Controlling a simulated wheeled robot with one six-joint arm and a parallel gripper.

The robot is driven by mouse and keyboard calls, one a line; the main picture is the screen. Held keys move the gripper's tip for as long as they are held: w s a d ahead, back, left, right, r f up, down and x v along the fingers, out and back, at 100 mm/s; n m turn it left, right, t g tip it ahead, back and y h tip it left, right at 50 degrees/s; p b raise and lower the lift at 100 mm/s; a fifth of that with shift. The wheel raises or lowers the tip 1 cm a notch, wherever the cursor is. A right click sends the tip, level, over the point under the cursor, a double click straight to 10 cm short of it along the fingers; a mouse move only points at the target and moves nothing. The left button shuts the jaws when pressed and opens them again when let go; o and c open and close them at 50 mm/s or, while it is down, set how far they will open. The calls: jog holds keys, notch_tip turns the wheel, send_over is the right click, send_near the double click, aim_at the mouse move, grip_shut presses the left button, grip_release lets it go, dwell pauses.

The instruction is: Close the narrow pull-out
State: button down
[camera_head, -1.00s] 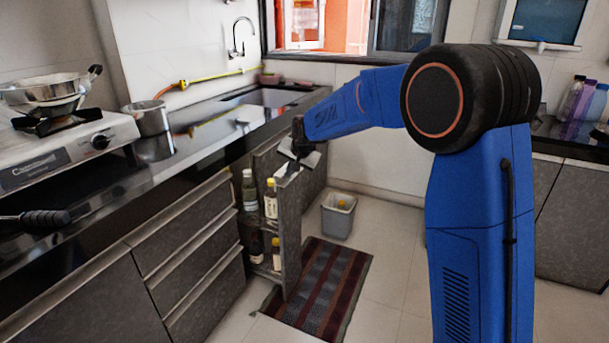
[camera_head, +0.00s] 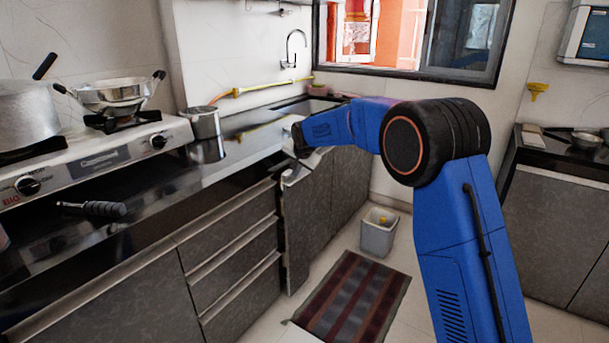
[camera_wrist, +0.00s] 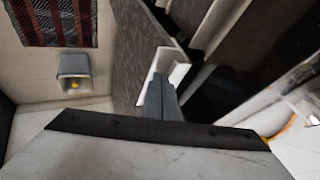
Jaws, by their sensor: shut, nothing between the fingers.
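The narrow pull-out (camera_head: 296,235) is a grey speckled front panel just right of the drawer stack, under the counter. It sits in or nearly in line with the cabinet fronts; I cannot tell if it is fully flush. Its bottles are not visible. In the wrist view its grey panel (camera_wrist: 138,50) has a pale strip along the top edge. My gripper (camera_head: 292,174) is at the top of this front, partly hidden by my wrist. In the wrist view my gripper (camera_wrist: 162,92) is shut and empty, its fingertips against or very close to the pale strip.
The black counter (camera_head: 235,165) runs above the fronts. Grey drawers (camera_head: 235,255) stand left of the pull-out. A striped mat (camera_head: 352,297) and a grey bin (camera_head: 379,232) are on the floor to the right. The floor between them is free.

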jog(key=shift+w+a, duration=0.35)
jog(key=shift+a, duration=0.3)
